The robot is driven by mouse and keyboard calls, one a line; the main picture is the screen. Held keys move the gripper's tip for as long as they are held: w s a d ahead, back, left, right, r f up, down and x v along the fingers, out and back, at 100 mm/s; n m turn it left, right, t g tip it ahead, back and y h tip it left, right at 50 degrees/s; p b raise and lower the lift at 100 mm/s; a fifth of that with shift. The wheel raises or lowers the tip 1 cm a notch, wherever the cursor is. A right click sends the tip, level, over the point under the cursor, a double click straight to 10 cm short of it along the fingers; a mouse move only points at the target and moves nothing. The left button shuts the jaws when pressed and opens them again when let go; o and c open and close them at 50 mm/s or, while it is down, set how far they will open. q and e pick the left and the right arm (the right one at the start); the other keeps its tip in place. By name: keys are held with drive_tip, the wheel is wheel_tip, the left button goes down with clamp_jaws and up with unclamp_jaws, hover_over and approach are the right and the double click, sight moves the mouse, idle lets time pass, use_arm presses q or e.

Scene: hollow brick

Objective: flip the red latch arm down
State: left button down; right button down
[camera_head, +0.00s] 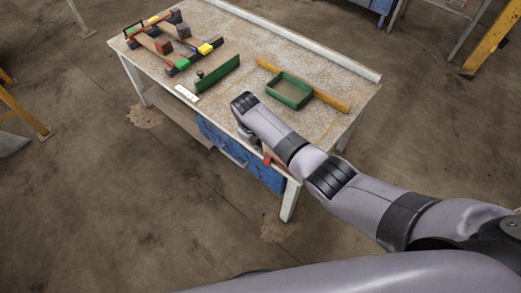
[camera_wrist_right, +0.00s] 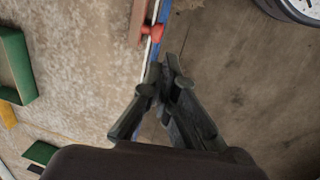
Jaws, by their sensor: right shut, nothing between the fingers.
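A red latch part (camera_wrist_right: 152,31) sits at the table's edge in the right wrist view, by a reddish-brown block and a blue strip. A bit of red (camera_head: 268,160) also shows at the table's front edge in the head view, partly behind my right arm. My right gripper (camera_wrist_right: 168,72) is shut and empty, its fingertips over the table edge, a short way from the red part and apart from it in the picture. In the head view my right gripper (camera_head: 250,139) is mostly hidden by its own wrist. My left gripper is not in view.
The worktable (camera_head: 225,110) carries a green open box (camera_head: 289,91), a yellow bar (camera_head: 330,101), a green plate (camera_head: 219,73), a white strip (camera_head: 187,93) and a wood-and-metal frame (camera_head: 165,42) at the far left. A blue panel (camera_head: 240,155) hangs under the front edge. Floor in front is clear.

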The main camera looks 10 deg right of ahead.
drive_tip(key=r, duration=0.3)
drive_tip(key=a+r, duration=0.1)
drive_tip(key=r, duration=0.1)
drive_tip(key=shift+r, duration=0.15)
drive_tip(key=s+d+f+m+y, duration=0.1)
drive_tip(key=s+d+f, duration=0.2)
drive_tip(key=s+f, duration=0.75)
drive_tip(key=s+d+f+m+y, duration=0.1)
drive_tip(key=s+d+f+m, duration=0.15)
drive_tip(key=s+f, duration=0.8)
drive_tip(key=s+d+f, duration=0.3)
drive_tip(key=s+f, duration=0.2)
drive_tip(key=s, duration=0.4)
drive_tip(key=s+d+f+m, duration=0.1)
drive_tip(key=s+d+f, duration=0.2)
drive_tip(key=s, duration=0.7)
drive_tip(key=s+d+f, duration=0.3)
drive_tip(key=s+f, duration=0.5)
drive_tip(key=s, duration=0.1)
drive_tip(key=shift+s+m, duration=0.15)
drive_tip(key=shift+m, duration=0.2)
